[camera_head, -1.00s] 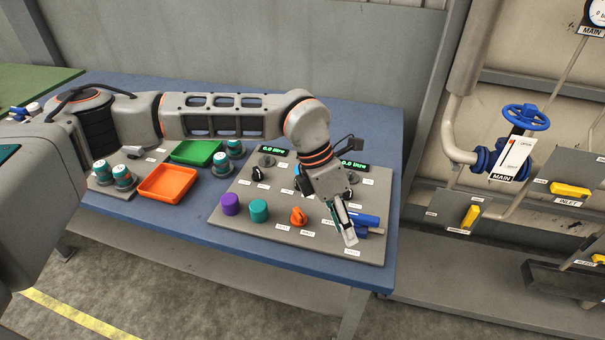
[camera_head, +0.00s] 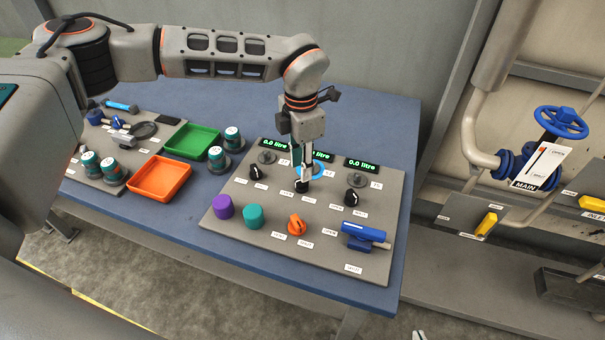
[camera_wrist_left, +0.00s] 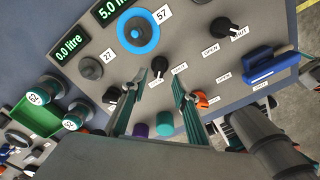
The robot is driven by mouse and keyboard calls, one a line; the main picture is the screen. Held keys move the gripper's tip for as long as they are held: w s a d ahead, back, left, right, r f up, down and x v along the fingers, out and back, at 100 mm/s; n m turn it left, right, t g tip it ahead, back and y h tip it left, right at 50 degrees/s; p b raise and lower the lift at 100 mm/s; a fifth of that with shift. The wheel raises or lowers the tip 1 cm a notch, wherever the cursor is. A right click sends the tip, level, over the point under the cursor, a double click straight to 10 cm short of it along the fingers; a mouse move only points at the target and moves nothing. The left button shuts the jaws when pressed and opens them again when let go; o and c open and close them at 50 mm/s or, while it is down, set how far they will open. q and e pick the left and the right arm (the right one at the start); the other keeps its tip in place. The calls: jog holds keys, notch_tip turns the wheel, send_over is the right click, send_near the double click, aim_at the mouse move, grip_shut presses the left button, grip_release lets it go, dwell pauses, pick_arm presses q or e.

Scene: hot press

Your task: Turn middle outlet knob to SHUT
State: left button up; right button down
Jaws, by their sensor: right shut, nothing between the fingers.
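The grey control panel (camera_head: 225,205) has three black outlet knobs. The left knob (camera_head: 256,173) and right knob (camera_head: 352,197) stand on either side. Only a tip of my right gripper (camera_head: 418,335) shows at the bottom edge, shut and empty.
In front of the knobs are a purple cap (camera_head: 223,207), a teal cap (camera_head: 253,217), an orange knob (camera_head: 297,225) and a blue valve (camera_head: 363,236). A blue ring (camera_wrist_left: 138,33) is behind the middle knob. Orange (camera_head: 160,178) and green (camera_head: 191,142) trays lie left.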

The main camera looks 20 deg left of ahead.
aim_at(302, 184)
pick_arm(q)
notch_tip(302, 184, down, 4)
jog(key=shift+w+f, duration=0.1)
jog(key=shift+f, duration=0.25)
pick_arm(e)
jog(key=shift+w+r, duration=0.15)
jog(key=shift+w, duration=0.3)
pick_arm(q)
grip_shut()
